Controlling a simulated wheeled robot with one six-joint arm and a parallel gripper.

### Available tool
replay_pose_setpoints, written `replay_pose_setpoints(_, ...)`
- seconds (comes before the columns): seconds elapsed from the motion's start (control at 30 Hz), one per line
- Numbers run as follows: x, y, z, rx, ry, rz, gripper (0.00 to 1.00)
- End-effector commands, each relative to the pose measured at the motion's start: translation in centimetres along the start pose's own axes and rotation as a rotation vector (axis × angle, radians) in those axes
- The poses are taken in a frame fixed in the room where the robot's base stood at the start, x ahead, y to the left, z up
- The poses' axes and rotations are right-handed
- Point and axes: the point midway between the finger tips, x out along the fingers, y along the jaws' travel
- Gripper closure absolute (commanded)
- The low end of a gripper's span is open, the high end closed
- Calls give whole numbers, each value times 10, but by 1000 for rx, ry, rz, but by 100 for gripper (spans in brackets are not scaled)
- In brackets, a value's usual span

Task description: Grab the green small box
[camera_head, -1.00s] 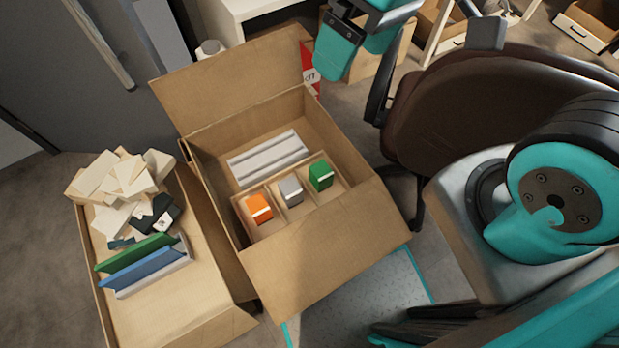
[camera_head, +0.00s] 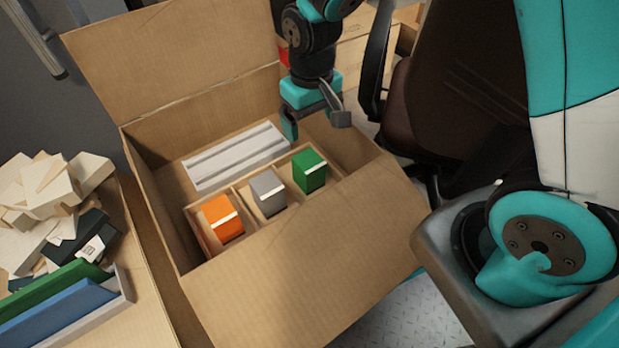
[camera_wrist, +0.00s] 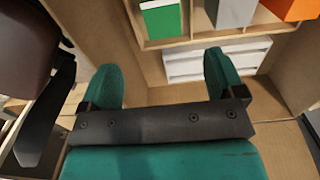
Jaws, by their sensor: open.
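The green small box (camera_head: 310,170) stands in the right compartment of a cardboard divider inside the open carton (camera_head: 300,262). It also shows at the top of the wrist view (camera_wrist: 162,20), where the frame cuts it off. My gripper (camera_head: 314,125) is open and empty, above the carton's back right side, behind the green box and apart from it. In the wrist view my gripper's two teal fingers (camera_wrist: 163,82) are spread, with the green box beyond them.
A grey box (camera_head: 268,193) and an orange box (camera_head: 222,218) stand in the neighbouring compartments. A white ridged block (camera_head: 235,158) lies behind them. The carton's back flap (camera_head: 175,55) stands up.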

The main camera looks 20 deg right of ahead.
Motion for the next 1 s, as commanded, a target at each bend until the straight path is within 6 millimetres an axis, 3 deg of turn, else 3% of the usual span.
replay_pose_setpoints(0.03, 17, 0, 1, 0, -4, 0, 12)
replay_pose_setpoints(0.3, 77, 0, 0, 0, -3, -1, 12)
replay_pose_setpoints(0.67, 105, -1, -1, -1, -1, -1, 12)
replay_pose_setpoints(1.0, 151, -4, -4, -1, -1, -1, 12)
